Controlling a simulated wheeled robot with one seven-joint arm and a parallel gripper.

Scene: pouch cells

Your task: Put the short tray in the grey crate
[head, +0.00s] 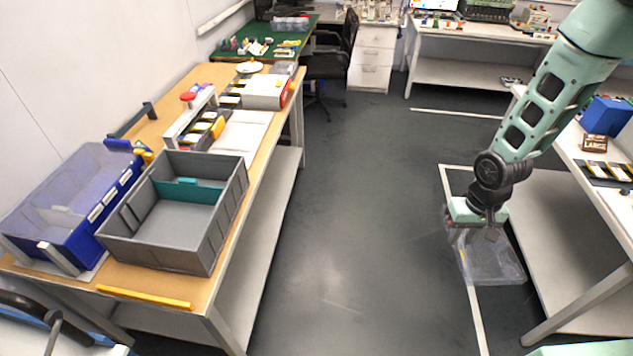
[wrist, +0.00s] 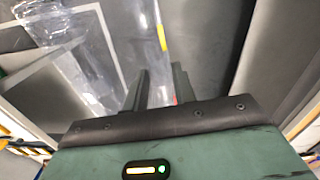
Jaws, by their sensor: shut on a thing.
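A clear see-through tray (head: 492,264) hangs below my gripper (head: 474,226) in the head view, over the floor between the two benches. I take it to be the short tray. My gripper is shut on its near-left edge. The wrist view shows the clear plastic (wrist: 100,60) beyond the dark fingers (wrist: 153,90); the exact grip is hard to make out. The grey crate (head: 160,256) stands on the wooden bench at the left, well apart from my gripper. It is open at the top, with a teal piece (head: 190,190) inside near its back wall.
A blue bin with a clear lid (head: 70,195) stands left of the crate. A yellow strip (head: 143,297) lies along the wooden bench's (head: 235,183) front edge. A white bench (head: 588,172) stands close at the right. The dark floor (head: 345,215) between the benches is clear.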

